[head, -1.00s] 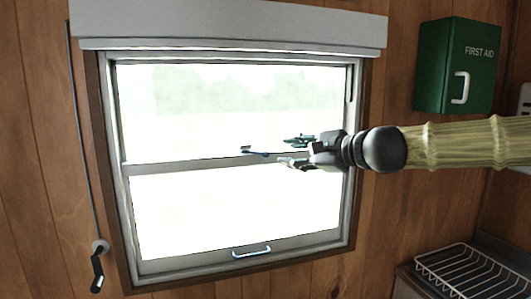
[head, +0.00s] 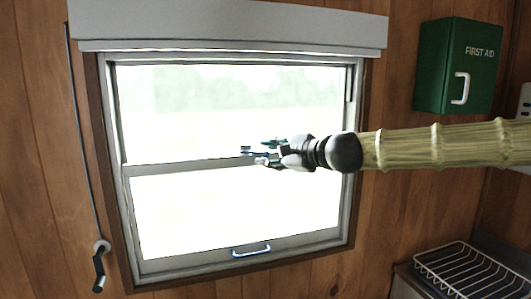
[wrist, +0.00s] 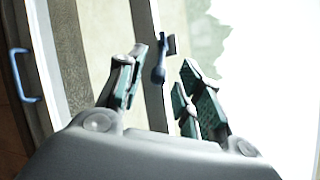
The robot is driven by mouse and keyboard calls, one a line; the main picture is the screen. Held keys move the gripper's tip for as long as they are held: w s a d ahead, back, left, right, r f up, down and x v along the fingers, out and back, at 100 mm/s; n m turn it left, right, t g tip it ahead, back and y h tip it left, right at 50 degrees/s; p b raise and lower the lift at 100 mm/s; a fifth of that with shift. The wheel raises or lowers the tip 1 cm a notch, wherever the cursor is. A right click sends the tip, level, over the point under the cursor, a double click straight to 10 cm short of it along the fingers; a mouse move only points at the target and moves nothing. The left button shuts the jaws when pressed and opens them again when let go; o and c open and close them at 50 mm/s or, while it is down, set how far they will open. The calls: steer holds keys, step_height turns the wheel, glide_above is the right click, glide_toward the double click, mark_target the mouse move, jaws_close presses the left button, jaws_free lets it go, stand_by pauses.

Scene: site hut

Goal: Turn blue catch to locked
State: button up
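The blue catch (head: 250,151) sits on the window's middle rail (head: 190,166), its lever lying roughly along the rail in the head view. In the wrist view the blue lever (wrist: 159,70) shows between and just beyond the two fingertips, with a small grey piece beside its far end. My gripper (head: 268,152) is at the catch's right end, coming from the right. Its fingers (wrist: 160,78) are apart, with a gap on both sides of the lever. I cannot tell whether either finger touches it.
A blue pull handle (head: 251,251) is on the window's bottom rail. A crank with a rod (head: 98,270) hangs left of the window, and a blind box (head: 230,24) is above. A green first aid box (head: 458,65) and a wire rack (head: 470,272) are on the right.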

steer(key=shift+x, duration=1.25)
jaws_close()
jaws_free()
steer(key=shift+s, duration=0.1)
steer(key=v, duration=1.2)
